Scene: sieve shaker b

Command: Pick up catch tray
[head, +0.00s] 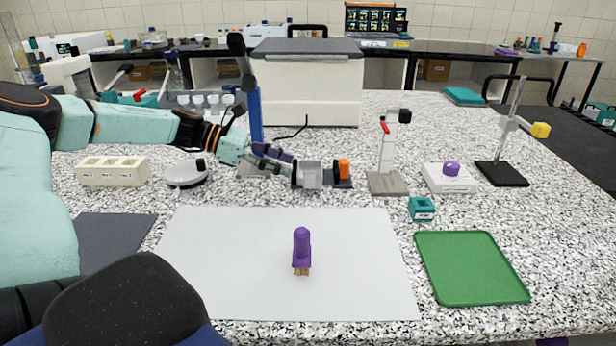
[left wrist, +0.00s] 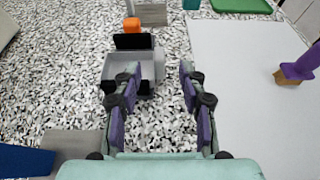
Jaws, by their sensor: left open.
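A small grey open tray (head: 310,175), which looks like the catch tray, sits on the speckled bench beyond the white sheet. It also shows in the left wrist view (left wrist: 118,70), with a dark piece across its far side. My left gripper (head: 284,160) reaches in from the left, low and beside the tray. In the left wrist view the jaws (left wrist: 160,70) are apart and empty. The left-hand finger covers part of the tray, and its right wall appears between the fingertips. I cannot tell whether they touch. My right gripper is not in view.
An orange block (head: 343,168) stands just right of the grey tray. A purple-handled brush (head: 302,248) stands on the white sheet (head: 220,270). A green tray (head: 470,268) lies at the right. A grey-based stand (head: 387,183) and a teal block (head: 422,209) are nearby.

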